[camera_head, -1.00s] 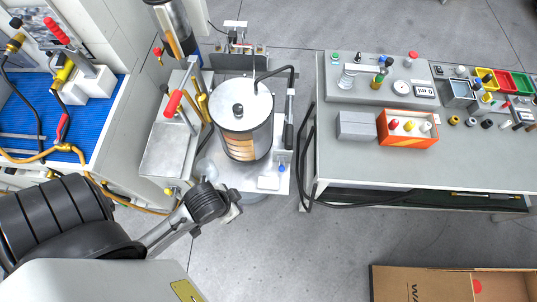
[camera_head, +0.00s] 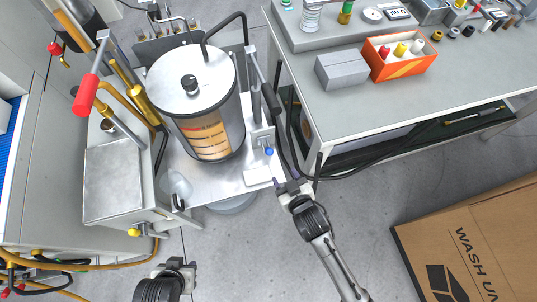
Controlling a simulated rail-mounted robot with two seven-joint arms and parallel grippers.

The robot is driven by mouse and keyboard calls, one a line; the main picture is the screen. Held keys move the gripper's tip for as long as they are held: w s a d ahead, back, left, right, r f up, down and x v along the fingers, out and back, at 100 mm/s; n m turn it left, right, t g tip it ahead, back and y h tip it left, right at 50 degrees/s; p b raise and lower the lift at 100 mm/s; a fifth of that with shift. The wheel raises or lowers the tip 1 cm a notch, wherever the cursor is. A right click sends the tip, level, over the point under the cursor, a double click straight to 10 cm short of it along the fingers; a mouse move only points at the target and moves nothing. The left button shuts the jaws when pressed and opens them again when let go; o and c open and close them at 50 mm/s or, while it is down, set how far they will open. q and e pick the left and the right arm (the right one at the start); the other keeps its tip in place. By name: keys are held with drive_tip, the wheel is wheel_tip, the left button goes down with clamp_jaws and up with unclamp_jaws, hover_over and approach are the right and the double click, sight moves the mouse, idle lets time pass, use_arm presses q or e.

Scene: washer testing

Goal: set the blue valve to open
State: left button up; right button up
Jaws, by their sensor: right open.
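The small blue valve (camera_head: 268,151) sits on a fitting at the right front of the metal plate, beside the clear-walled cylinder (camera_head: 209,130). Whether its handle stands open or closed is too small to tell. My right gripper (camera_head: 281,184) is open, a little below and right of the blue valve in the picture, and appears apart from it. My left gripper (camera_head: 179,266) is at the bottom, left of centre, away from the valve. Its fingers are too small and dark to tell whether they are open or shut.
A red-handled lever (camera_head: 87,94) and a grey box (camera_head: 113,182) stand left of the cylinder. Black hoses (camera_head: 345,176) run beside the grey table (camera_head: 370,115), which carries an orange bin (camera_head: 400,55). A cardboard box (camera_head: 480,245) lies at lower right. The floor between is clear.

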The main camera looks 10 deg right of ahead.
sight(270, 154)
drive_tip(key=b+x, duration=0.5)
drive_tip(key=x, duration=0.7)
drive_tip(key=shift+w+a+f, duration=0.15)
drive_tip(key=shift+w+f, duration=0.05)
drive_tip(key=shift+w, duration=0.1)
drive_tip(key=shift+w+a+f+b, duration=0.2)
drive_tip(key=shift+w+b, duration=0.2)
drive_tip(key=shift+w, duration=0.2)
drive_tip(key=shift+c, duration=0.2)
drive_tip(key=c, duration=0.6)
clamp_jaws()
